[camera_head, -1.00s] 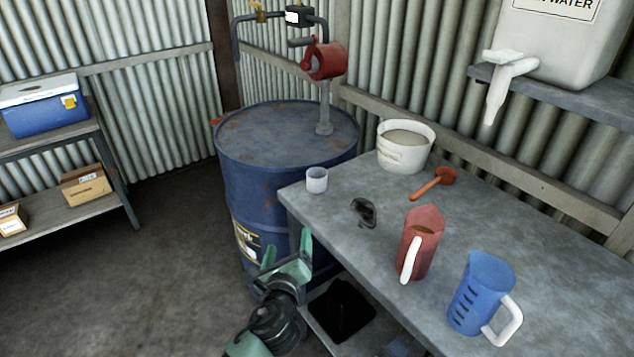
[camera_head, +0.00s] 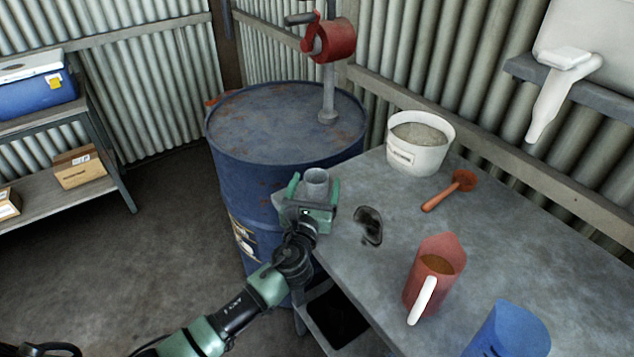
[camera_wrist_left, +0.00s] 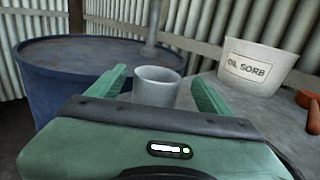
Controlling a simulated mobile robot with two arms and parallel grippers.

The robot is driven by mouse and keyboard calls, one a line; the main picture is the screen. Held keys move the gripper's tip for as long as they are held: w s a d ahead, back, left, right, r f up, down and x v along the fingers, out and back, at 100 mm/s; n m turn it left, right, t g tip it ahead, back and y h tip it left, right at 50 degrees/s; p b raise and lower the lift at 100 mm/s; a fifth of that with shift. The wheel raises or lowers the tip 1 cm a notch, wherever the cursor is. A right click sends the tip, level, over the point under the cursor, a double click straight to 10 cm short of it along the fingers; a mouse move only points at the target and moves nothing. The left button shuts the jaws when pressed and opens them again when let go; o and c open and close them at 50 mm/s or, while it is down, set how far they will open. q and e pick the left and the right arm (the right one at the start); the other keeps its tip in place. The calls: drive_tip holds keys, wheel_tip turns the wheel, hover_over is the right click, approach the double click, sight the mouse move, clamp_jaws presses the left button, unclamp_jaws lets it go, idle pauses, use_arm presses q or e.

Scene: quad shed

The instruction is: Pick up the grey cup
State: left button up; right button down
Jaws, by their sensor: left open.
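The grey cup (camera_head: 316,181) stands upright at the near left corner of the grey workbench (camera_head: 390,210). My left gripper (camera_head: 314,186) is open at the cup, with a green finger on either side of it. In the left wrist view the cup (camera_wrist_left: 157,86) shows between the two open fingers (camera_wrist_left: 157,92), with gaps visible at its sides. The gripper body hides the lower part of the cup. My right gripper is not in view.
A blue drum (camera_head: 270,130) with a red pump (camera_head: 330,42) stands behind the cup. On the bench are a white tub (camera_head: 420,155), an orange scoop (camera_head: 448,191), a dark stain (camera_head: 369,226), a red jug (camera_head: 430,280) and a blue jug (camera_head: 510,335).

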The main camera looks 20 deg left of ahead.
sight(318, 171)
use_arm(q)
drive_tip(key=w, duration=0.2)
drive_tip(key=w+a, duration=0.1)
drive_tip(key=w, duration=0.1)
drive_tip(key=shift+w+r, duration=0.2)
drive_tip(key=shift+w, duration=0.6)
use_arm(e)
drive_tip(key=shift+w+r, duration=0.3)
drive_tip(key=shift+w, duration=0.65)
use_arm(q)
drive_tip(key=shift+s, duration=0.1)
drive_tip(key=c, duration=1.5)
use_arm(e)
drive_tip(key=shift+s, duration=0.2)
use_arm(q)
drive_tip(key=shift+o, duration=0.2)
